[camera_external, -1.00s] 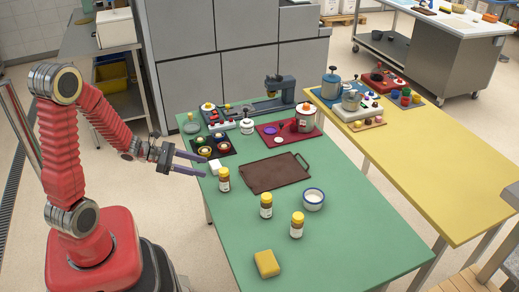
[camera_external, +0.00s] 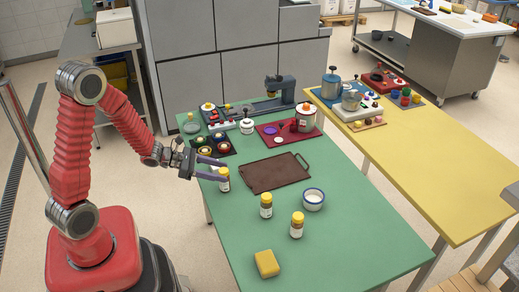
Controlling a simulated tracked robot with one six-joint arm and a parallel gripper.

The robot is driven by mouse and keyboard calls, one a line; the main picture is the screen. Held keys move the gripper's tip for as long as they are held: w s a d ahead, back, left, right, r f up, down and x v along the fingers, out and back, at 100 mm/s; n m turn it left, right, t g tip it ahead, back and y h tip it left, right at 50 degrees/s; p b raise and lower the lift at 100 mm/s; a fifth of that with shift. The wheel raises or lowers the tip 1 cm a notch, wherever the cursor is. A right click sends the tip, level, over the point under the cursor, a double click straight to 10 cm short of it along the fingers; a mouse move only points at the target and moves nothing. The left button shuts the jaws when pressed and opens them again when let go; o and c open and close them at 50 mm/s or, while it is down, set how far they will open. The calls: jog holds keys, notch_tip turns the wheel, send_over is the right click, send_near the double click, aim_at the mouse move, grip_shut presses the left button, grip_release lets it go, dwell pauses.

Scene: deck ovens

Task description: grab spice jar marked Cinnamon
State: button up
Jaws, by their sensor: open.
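Three spice jars with yellow caps, brown contents and white labels stand upright on the green table (camera_external: 330,240). One jar (camera_external: 224,184) is near the left edge, another jar (camera_external: 266,206) is in the middle, and a third jar (camera_external: 297,226) is nearest the front. The label writing is too small to read, so I cannot tell which is Cinnamon. My gripper (camera_external: 227,171) is open, with its fingers at the cap of the left jar. I cannot tell whether they touch it.
A white bowl with a blue rim (camera_external: 314,199) and a yellow sponge (camera_external: 267,263) are on the table. A brown tray (camera_external: 275,173) lies behind the jars. A dark tray with round items (camera_external: 212,146) is behind my gripper. The table's front right is clear.

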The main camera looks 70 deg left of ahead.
jog(key=shift+w+d+f, duration=0.1)
jog(key=shift+w, duration=0.15)
jog(key=shift+x, duration=2.6)
jog(key=shift+c, duration=0.2)
jog(key=c, duration=1.2)
